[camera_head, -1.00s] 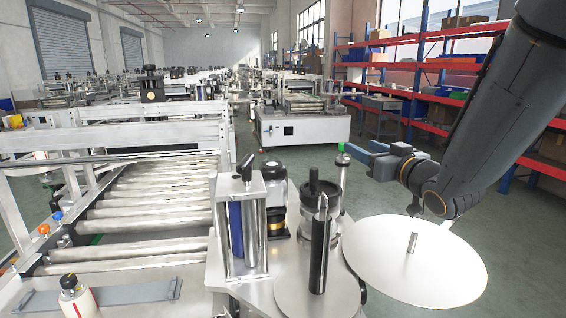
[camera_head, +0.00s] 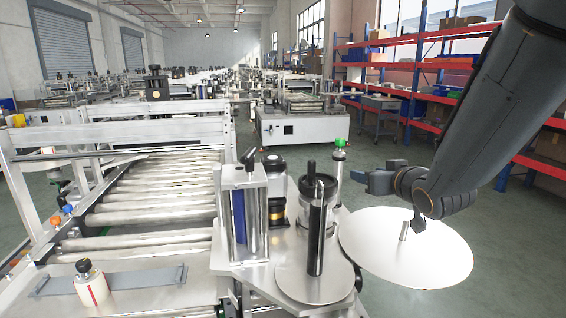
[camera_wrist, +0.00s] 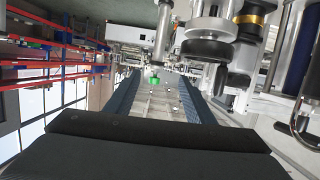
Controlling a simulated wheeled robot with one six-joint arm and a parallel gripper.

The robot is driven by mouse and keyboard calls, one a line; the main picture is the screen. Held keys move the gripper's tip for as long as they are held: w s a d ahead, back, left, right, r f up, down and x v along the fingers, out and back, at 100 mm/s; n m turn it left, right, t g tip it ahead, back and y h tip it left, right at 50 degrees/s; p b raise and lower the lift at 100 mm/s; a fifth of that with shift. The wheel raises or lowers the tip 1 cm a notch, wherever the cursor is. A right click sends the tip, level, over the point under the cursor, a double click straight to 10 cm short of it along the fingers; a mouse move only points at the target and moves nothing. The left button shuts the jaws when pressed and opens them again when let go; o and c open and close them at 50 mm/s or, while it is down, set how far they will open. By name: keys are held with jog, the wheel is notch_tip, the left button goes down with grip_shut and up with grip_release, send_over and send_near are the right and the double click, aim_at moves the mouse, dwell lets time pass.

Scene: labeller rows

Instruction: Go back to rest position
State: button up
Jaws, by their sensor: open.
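My gripper (camera_head: 372,182) is at the right in the head view, on the end of my dark grey arm.
The labelling machine's roller conveyor (camera_head: 160,205) fills the left. Its metal plate carries a dark upright spindle (camera_head: 317,230) and a column (camera_head: 240,215). A bottle with a red stripe (camera_head: 92,287) stands front left. Red and blue shelves (camera_head: 430,90) stand back right. The green floor (camera_head: 400,150) between is open.

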jog(key=s+a+f+m+g+h, duration=0.1)
jog(key=s+a+f+g, duration=0.1)
jog(key=s+f+g, duration=0.6)
jog(key=s+a+f+m+g+h, duration=0.1)
jog(key=s+f+g, duration=0.3)
jog(key=s+f, duration=0.75)
jog(key=s+f+g+b, duration=0.2)
jog(key=s+f+b, duration=0.2)
jog(key=f+b, duration=0.4)
jog(key=shift+s+b, duration=0.3)
jog(key=shift+b, duration=0.7)
